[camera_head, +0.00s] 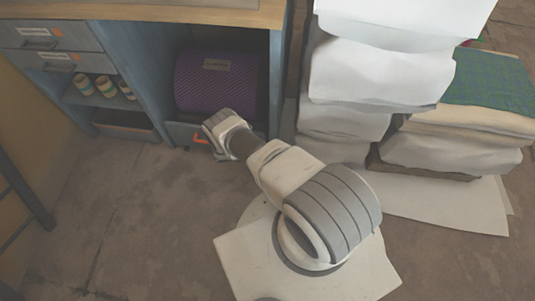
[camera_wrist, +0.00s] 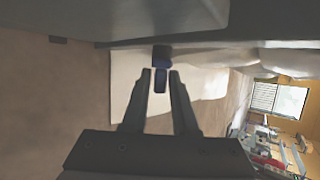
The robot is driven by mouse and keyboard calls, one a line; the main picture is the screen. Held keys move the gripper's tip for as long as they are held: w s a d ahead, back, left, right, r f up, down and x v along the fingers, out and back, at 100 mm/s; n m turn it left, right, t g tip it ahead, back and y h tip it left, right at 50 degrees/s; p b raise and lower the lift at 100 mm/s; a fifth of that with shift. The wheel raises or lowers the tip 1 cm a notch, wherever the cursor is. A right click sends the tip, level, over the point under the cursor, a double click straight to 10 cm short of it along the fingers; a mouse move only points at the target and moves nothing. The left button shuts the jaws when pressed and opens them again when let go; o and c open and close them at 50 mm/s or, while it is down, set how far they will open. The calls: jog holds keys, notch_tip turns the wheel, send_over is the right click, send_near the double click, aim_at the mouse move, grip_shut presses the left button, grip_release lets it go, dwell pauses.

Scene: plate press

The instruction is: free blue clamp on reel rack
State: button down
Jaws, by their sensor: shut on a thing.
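In the wrist view a small dark blue clamp (camera_wrist: 161,83) sits between the tips of my gripper (camera_wrist: 160,73). The gripper is shut on it, and a second blue piece of it shows just beyond the tips, under a grey edge. In the head view my arm reaches to the lower front of a blue-grey cabinet bay (camera_head: 276,75), which looks like the reel rack. A purple reel (camera_head: 215,82) with a pale label lies in that bay. The clamp and my fingertips are hidden behind my wrist in the head view.
An orange piece (camera_head: 201,140) shows by my wrist at the bay's bottom edge. Left are drawers (camera_head: 45,36) and a shelf with several small spools (camera_head: 105,86). Right stand tall stacks of white sheets (camera_head: 375,75) and a green cloth (camera_head: 487,82). The floor (camera_head: 130,220) at left is clear.

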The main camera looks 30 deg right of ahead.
jog(key=shift+w, duration=0.1)
jog(key=c, duration=0.8)
grip_release()
jog(key=shift+c, duration=0.2)
jog(key=p+v, duration=0.3)
jog(key=v, duration=1.4)
jog(key=shift+a+r, duration=0.15)
jog(key=shift+r, duration=0.05)
